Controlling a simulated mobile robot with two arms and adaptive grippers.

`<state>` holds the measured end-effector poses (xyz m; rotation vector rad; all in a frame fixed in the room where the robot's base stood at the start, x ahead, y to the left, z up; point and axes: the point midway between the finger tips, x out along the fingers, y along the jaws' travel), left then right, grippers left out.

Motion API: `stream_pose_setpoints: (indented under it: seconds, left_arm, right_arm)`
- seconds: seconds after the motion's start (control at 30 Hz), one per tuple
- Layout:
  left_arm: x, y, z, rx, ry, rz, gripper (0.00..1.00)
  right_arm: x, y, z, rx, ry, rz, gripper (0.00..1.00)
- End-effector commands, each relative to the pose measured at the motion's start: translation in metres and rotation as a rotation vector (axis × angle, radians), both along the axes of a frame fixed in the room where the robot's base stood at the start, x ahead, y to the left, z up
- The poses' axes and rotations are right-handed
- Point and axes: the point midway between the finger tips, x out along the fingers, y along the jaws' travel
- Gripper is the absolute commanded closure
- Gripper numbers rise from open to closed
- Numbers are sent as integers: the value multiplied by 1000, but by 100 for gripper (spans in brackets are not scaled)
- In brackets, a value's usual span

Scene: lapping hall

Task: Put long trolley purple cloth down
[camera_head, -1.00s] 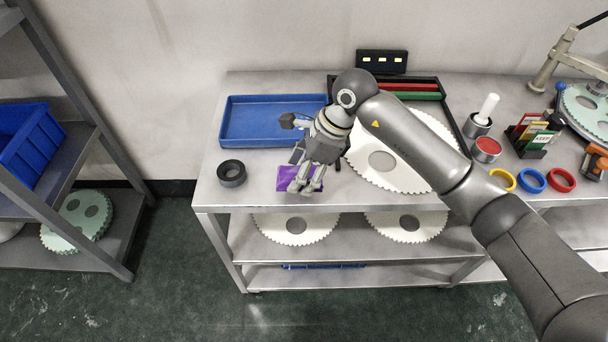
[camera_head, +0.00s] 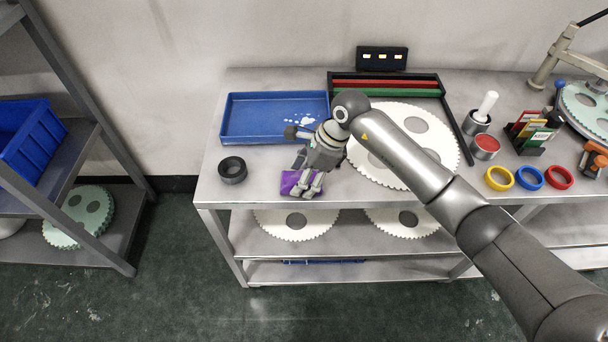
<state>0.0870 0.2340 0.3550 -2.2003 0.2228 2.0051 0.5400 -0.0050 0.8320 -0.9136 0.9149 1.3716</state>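The purple cloth (camera_head: 289,181) is a small bunched patch at the front left of the long grey metal trolley (camera_head: 262,185), in the head view. My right gripper (camera_head: 306,191) reaches in from the right and points down at the trolley's front edge. Its fingers are close together with purple cloth between and beside them, so it looks shut on the cloth. The fingers and wrist hide part of the cloth. I cannot tell whether the cloth touches the top or hangs just above it. My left gripper is out of view.
A black ring (camera_head: 232,170) stands left of the cloth, and a blue tray (camera_head: 250,134) lies behind it. A large white toothed disc (camera_head: 430,137) is to the right under my arm. Bare trolley top shows around the cloth; the front edge is close.

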Motion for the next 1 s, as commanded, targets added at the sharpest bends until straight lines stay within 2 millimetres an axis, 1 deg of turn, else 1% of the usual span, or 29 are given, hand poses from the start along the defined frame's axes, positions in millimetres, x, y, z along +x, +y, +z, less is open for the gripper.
stream_pose_setpoints:
  seconds: [0.03, 0.23, 0.27, 0.4, 0.8, 0.87, 1.0]
  left_arm:
    - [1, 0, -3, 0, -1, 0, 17]
    - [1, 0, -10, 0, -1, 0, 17]
    - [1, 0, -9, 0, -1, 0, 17]
    - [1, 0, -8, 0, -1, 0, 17]
    - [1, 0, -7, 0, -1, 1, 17]
    - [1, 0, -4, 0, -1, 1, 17]
    - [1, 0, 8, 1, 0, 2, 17]
  right_arm:
    - [0, 0, -4, -1, 0, 0, 65]
    - [-1, -1, -11, -4, 1, 0, 65]
    - [-1, 0, -11, -4, 2, 0, 40]
    - [-2, -1, -12, -7, 5, 0, 22]
    - [-1, -2, -10, -7, 4, -2, 21]
    - [-1, -2, -7, -6, 4, -2, 21]
    - [-1, -1, 6, -3, 3, -2, 21]
